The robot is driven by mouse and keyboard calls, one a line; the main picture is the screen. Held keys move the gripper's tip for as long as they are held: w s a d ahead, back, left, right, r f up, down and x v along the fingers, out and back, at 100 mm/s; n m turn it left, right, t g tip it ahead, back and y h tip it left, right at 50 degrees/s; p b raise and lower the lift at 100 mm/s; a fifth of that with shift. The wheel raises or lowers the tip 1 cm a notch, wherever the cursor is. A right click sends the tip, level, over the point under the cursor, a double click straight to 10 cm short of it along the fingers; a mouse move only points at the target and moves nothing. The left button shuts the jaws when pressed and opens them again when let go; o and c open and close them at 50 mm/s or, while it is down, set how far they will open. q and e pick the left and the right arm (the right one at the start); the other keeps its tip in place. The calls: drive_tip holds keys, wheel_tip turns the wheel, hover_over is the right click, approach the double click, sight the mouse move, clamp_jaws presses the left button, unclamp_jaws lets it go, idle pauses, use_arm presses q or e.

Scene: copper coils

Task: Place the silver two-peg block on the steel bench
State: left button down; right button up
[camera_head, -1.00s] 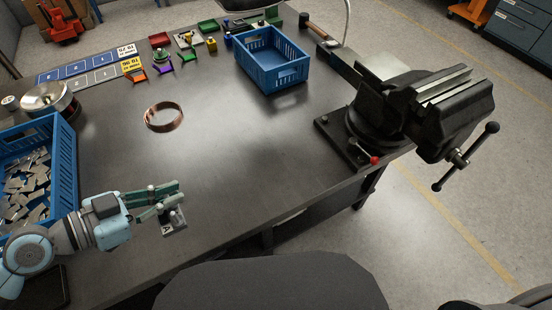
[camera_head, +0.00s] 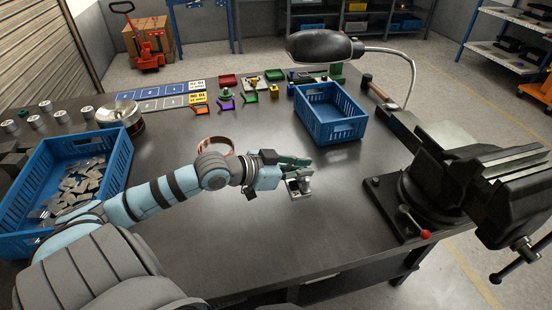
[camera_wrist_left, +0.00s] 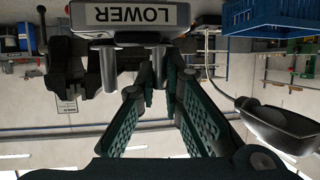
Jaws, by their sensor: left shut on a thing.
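The silver two-peg block (camera_head: 299,188) is held at the tips of my left gripper (camera_head: 296,164), over the middle of the bench. It is upright and low; I cannot tell whether its base touches the top. In the left wrist view the block (camera_wrist_left: 130,16) shows its face marked LOWER at the top edge. My left gripper's fingers (camera_wrist_left: 166,62) reach up to it there and are shut on it. The steel bench (camera_head: 250,235) is dark grey and bare around the block. My right gripper is not in view.
A copper coil (camera_head: 219,145) lies partly hidden behind my left arm. An empty blue crate (camera_head: 340,130) stands behind the block. A black vise (camera_head: 440,190) is at the right. A blue crate of metal pieces (camera_head: 117,160) is at the left. Free bench lies in front.

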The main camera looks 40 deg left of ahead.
use_arm(q)
drive_tip(key=w+a+r+n+t+y+b, duration=0.1)
drive_tip(key=w+a+r+n+y+b, duration=0.1)
drive_tip(key=w+a+n+y, duration=0.55)
drive_tip(key=f+m+b, duration=0.1)
drive_tip(key=f, duration=0.5)
drive_tip(key=s+f+h+b, duration=0.1)
drive_tip(key=f+b, duration=0.1)
drive_tip(key=f, duration=0.5)
drive_tip(key=s+a+f+m+h+b, duration=0.1)
drive_tip(key=f+b, duration=0.1)
drive_tip(key=f, duration=0.4)
drive_tip(key=shift+f+m, duration=0.25)
drive_tip(key=shift+m, duration=0.1)
drive_tip(key=shift+r, duration=0.1)
drive_tip(key=c, duration=1.7)
unclamp_jaws()
drive_tip(key=shift+a, duration=0.1)
drive_tip(key=p+v, duration=0.8)
drive_tip(key=v, duration=0.4)
drive_tip(key=shift+p, duration=0.4)
